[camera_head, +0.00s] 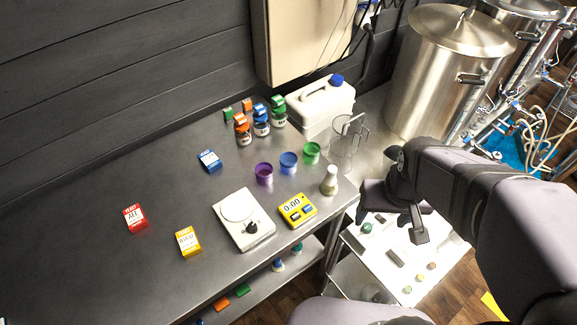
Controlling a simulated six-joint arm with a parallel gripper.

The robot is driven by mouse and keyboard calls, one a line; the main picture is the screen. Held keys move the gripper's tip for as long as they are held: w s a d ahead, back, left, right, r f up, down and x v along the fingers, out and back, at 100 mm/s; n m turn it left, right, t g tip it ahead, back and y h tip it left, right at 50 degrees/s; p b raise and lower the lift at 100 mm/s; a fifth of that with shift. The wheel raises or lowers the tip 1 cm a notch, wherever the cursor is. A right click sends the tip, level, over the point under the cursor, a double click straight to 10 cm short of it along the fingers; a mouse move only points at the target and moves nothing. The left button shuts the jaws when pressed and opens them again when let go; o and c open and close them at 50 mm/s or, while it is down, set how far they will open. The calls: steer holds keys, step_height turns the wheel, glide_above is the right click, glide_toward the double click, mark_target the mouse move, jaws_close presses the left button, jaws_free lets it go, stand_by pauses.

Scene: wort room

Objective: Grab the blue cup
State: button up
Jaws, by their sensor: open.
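The blue cup (288,162) stands upright on the metal table (90,265), between a purple cup (264,174) on its left and a green cup (311,153) on its right. My gripper (397,229) is to the right of the cups, past the table's right edge, apart from all of them. It is open, with nothing seen between its fingers. It shows small and dark, above a lower white surface.
A flask (329,181) and a yellow timer (297,210) stand in front of the cups. A clear jug (345,140) and a white canister (322,104) are behind, right. A white scale (243,220) is front left. Bottles (261,124) stand behind.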

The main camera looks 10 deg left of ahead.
steer(key=w+a+f+n+t+y+b, duration=0.3)
steer(key=w+a+t, duration=0.4)
steer(key=w, duration=0.7)
steer(key=w+a+r+n+t+y+b, duration=0.1)
steer(key=w+a+r+y+b, duration=0.1)
steer(key=a, duration=0.5)
steer(key=w+a+r+n+t+y+b, duration=0.1)
steer(key=w+a+r+t+y+b, duration=0.15)
steer(key=a, duration=0.45)
glide_toward(292, 165)
steer(key=shift+g+h, duration=0.35)
steer(key=shift+g, duration=0.1)
steer(key=w+a, duration=0.1)
steer(key=w+a+r, duration=0.1)
steer(key=w, duration=0.1)
steer(key=shift+w+a+r+p, duration=0.1)
steer(key=shift+a+r+p, duration=0.1)
steer(key=shift+p, duration=0.15)
steer(key=shift+f, duration=0.65)
steer(key=shift+p+x, duration=0.3)
steer(key=shift+x, duration=0.55)
steer(key=shift+w+f, duration=0.1)
steer(key=shift+w, duration=0.15)
steer(key=shift+a, duration=0.1)
steer(key=shift+f+p+x, duration=0.15)
steer(key=shift+p+x, duration=0.5)
steer(key=shift+x, duration=0.65)
steer(key=shift+f+p+x, duration=0.15)
steer(key=shift+p+x, duration=0.45)
steer(key=shift+x, duration=0.65)
